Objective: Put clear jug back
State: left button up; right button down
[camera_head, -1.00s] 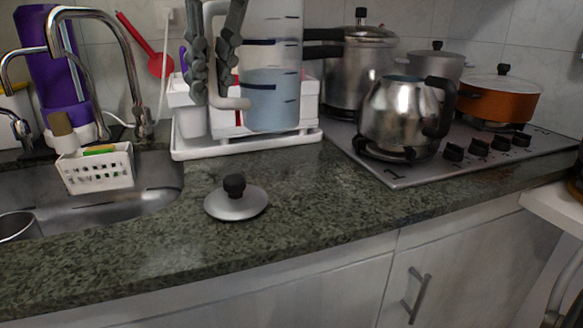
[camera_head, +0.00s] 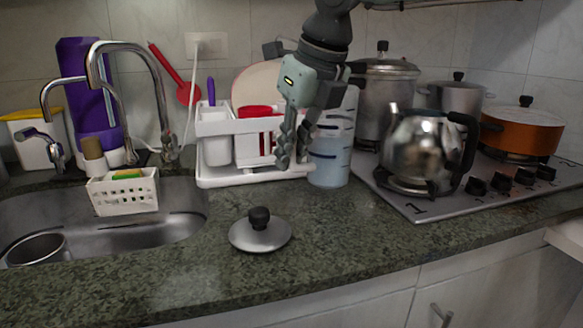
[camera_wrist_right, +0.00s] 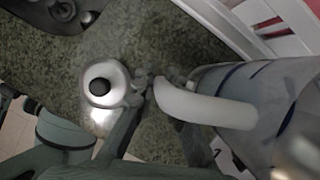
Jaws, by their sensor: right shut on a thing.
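The clear jug (camera_head: 331,160), holding pale blue liquid and marked with dark lines, is upright beside the right end of the white dish rack. Its base is at counter level; I cannot tell whether it touches the counter. My right gripper (camera_head: 291,157) comes down from above on its left side and is shut on its handle, partly hiding it. In the right wrist view the white handle (camera_wrist_right: 205,106) lies at the fingers (camera_wrist_right: 160,95), with the jug body (camera_wrist_right: 262,92) to the right. My left gripper is out of view.
The dish rack (camera_head: 240,177) stands just left of the jug. The steel kettle (camera_head: 418,150) on the hob (camera_head: 430,207) is close on its right. A lid (camera_head: 260,234) lies on the counter in front. The counter (camera_head: 350,235) right of the lid is clear.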

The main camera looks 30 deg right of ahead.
aim_at(294, 163)
notch_tip(294, 163, down, 2)
jog(key=shift+f, duration=0.25)
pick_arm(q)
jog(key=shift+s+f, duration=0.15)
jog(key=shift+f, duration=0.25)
pick_arm(e)
jog(key=shift+f, duration=0.25)
jog(key=shift+f, duration=0.1)
jog(key=c, duration=1.8)
grip_release()
jog(key=shift+f, duration=0.1)
jog(key=shift+o, duration=1.2)
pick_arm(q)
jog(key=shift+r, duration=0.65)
